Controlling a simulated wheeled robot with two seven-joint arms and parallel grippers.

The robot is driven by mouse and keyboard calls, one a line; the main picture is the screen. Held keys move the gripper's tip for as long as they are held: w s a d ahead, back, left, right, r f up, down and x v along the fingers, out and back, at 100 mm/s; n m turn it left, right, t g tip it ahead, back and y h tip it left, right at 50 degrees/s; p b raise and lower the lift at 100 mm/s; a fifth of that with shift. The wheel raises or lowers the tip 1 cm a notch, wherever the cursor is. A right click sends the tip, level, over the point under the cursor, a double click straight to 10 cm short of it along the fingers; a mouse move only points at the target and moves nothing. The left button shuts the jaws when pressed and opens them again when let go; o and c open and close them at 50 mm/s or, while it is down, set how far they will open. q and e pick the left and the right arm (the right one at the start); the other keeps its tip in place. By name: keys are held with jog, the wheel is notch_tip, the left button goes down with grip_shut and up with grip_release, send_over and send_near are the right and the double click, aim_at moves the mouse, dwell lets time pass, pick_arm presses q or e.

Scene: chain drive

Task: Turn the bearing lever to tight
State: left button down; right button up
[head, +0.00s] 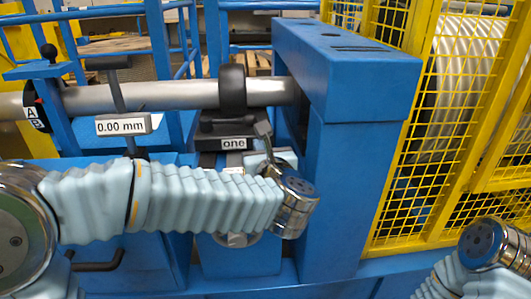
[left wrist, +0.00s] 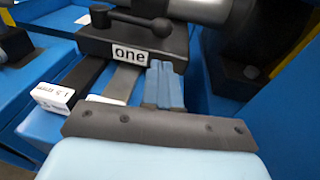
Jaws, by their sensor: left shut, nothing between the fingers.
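The black bearing housing marked "one" (head: 224,130) sits under the shaft in the head view. In the left wrist view the housing (left wrist: 150,52) shows close up. What looks like the bearing lever (left wrist: 135,20), a black bar with a round knob, lies across its top. I cannot read any tight or loose mark. My left gripper (left wrist: 165,66) is shut and empty, its blue fingers just in front of the housing and below the lever. I cannot tell whether they touch the housing. In the head view my wrist hides most of that hand. My right gripper is out of view.
A grey shaft (head: 160,96) with a black ring (head: 232,90) runs into the blue frame (head: 345,70). A "0.00 mm" sign (head: 122,125) stands to the left. A yellow mesh guard (head: 420,150) closes off the right. A small white labelled block (left wrist: 52,97) lies left of my fingers.

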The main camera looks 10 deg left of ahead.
aim_at(252, 123)
pick_arm(q)
jog(key=x, duration=0.2)
jog(key=r+p+x, duration=0.1)
jog(key=x, duration=0.4)
jog(key=shift+w+a+r, duration=0.1)
jog(key=shift+w+a, duration=0.1)
jog(key=shift+w, duration=0.15)
jog(key=shift+w+f+b, duration=0.25)
jog(key=shift+w+b, duration=0.3)
jog(key=shift+b, duration=0.05)
jog(key=shift+w+a+r, duration=0.1)
jog(key=shift+w+r, duration=0.05)
jog(key=shift+w, duration=0.15)
jog(key=shift+a+r, duration=0.1)
jog(key=shift+r, duration=0.2)
